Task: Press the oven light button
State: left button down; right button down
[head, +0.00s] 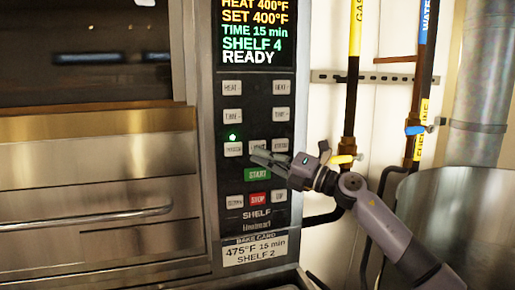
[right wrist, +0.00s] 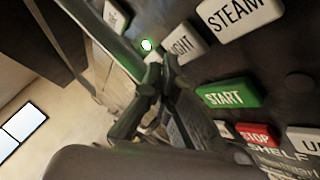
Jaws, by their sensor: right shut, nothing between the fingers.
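The light button (head: 260,145) is the middle white key in the lower key row of the oven's control panel. In the right wrist view it reads partly as "LIGHT" (right wrist: 184,43), with its left part covered by my fingers. My right gripper (head: 256,157) is shut and empty, its fingertips just below the light button in the head view. In the right wrist view the gripper (right wrist: 155,72) tips lie close to the key's lower left edge. I cannot tell whether they touch it. My left gripper is not in view.
The steam button (right wrist: 240,14) lies beside the light button. The green start button (head: 258,175) and red stop button (head: 259,199) are below. A green indicator (head: 233,137) glows above the left key. The display (head: 256,32) reads READY. Pipes (head: 352,90) run up the wall at right.

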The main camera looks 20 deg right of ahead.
jog(key=s+p, duration=0.2)
jog(key=s, duration=0.4)
dwell(0.3)
